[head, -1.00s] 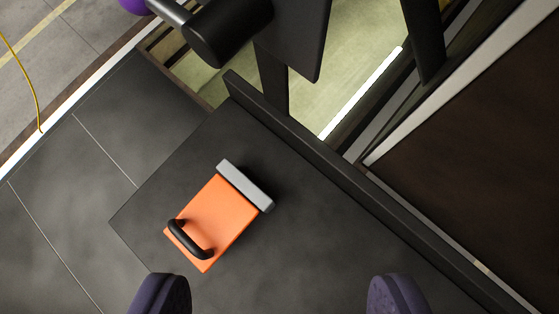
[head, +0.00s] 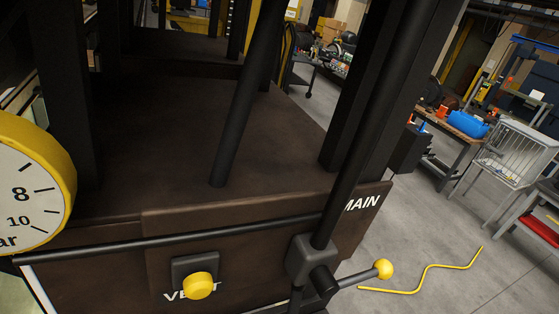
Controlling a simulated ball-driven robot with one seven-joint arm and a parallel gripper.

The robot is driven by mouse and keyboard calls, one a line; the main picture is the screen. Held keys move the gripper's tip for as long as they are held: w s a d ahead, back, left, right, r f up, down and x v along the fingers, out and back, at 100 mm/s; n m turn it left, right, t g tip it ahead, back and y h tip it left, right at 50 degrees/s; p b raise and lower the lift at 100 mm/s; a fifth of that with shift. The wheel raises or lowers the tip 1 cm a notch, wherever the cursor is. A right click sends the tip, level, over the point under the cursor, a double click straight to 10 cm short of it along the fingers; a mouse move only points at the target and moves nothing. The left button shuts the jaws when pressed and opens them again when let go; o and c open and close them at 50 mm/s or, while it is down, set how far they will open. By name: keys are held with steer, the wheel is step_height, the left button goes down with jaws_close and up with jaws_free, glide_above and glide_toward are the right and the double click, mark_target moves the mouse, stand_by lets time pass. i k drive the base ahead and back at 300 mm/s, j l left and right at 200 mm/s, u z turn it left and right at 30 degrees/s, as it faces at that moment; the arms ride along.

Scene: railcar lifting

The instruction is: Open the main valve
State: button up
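The main valve (head: 312,260) is a dark block on pipes at the lower middle right, just below a white MAIN label (head: 362,203) on the brown panel. The label's first letter is partly covered by a black pipe. The valve's lever ends in a yellow ball (head: 383,269) and points to the right, slightly upward in the picture. Nothing touches the lever. My gripper is not in view now.
A yellow vent knob (head: 198,286) partly covers its label to the left. A yellow-rimmed gauge (head: 30,185) is cut off at the left edge. Black posts rise around the panel.

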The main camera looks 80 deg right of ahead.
mark_target(326, 285)
steer(key=k+z, duration=0.1)
steer(key=z, duration=0.7)
steer(key=k+z, duration=0.15)
steer(key=z, duration=0.25)
steer(key=l+z, duration=0.1)
steer(key=z, duration=0.3)
steer(key=k, duration=0.05)
